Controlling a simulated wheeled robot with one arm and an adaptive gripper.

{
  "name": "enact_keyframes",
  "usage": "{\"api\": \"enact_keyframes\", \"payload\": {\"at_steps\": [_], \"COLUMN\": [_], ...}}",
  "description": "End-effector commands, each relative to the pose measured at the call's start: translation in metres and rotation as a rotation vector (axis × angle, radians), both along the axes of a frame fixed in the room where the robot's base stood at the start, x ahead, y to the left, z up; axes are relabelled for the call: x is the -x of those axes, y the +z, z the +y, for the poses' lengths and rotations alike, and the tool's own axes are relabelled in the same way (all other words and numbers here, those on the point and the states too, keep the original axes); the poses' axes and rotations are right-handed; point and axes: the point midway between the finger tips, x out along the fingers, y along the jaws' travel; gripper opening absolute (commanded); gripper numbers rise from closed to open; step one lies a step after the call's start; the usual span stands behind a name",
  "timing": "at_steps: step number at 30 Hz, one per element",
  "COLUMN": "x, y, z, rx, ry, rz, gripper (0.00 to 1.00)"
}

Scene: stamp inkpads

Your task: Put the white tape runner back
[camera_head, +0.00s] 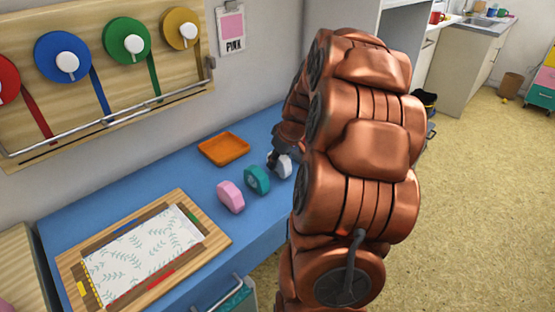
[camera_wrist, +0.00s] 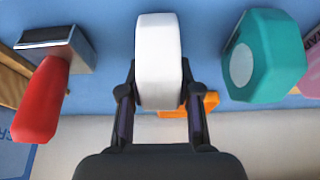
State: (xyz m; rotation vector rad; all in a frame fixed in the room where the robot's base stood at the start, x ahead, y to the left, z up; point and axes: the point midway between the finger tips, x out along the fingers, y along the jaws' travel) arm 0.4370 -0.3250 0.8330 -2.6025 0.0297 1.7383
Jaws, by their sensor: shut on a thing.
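The white tape runner (camera_head: 285,166) is at the right end of a row on the blue table, partly hidden by my arm in the head view. It also shows in the wrist view (camera_wrist: 158,55), upright between my two fingers. My gripper (camera_wrist: 159,82) is shut on its sides; the head view shows the gripper (camera_head: 279,156) only in part. I cannot tell whether the runner's underside touches the table. A teal tape runner (camera_head: 257,179) stands beside it, apart from it, and a pink one (camera_head: 230,197) stands further left.
An orange tray (camera_head: 223,149) lies behind the row. A wooden board with patterned paper (camera_head: 140,257) lies at the front left. A red-handled tool with a metal head (camera_wrist: 42,98) is left in the wrist view. Tape reels (camera_head: 126,41) hang on the wall.

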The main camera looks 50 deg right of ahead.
Motion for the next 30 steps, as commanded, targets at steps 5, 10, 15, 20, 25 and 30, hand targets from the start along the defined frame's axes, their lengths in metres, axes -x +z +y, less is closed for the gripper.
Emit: {"api": "enact_keyframes", "payload": {"at_steps": [5,10,15,20,25,30], "x": [0.000,0.000,0.000,0.000,0.000,0.009], "y": [-0.004,-0.003,-0.003,-0.003,0.002,0.022], "z": [0.000,0.000,0.000,0.000,0.000,0.001], "rx": [-0.001,-0.001,-0.001,-0.001,-0.001,0.001], "ry": [0.000,0.000,0.000,0.000,0.000,0.002], "rz": [0.000,0.000,0.001,0.001,0.001,-0.001], "gripper": [0.05,0.47,0.58,0.58,0.58,0.58]}}
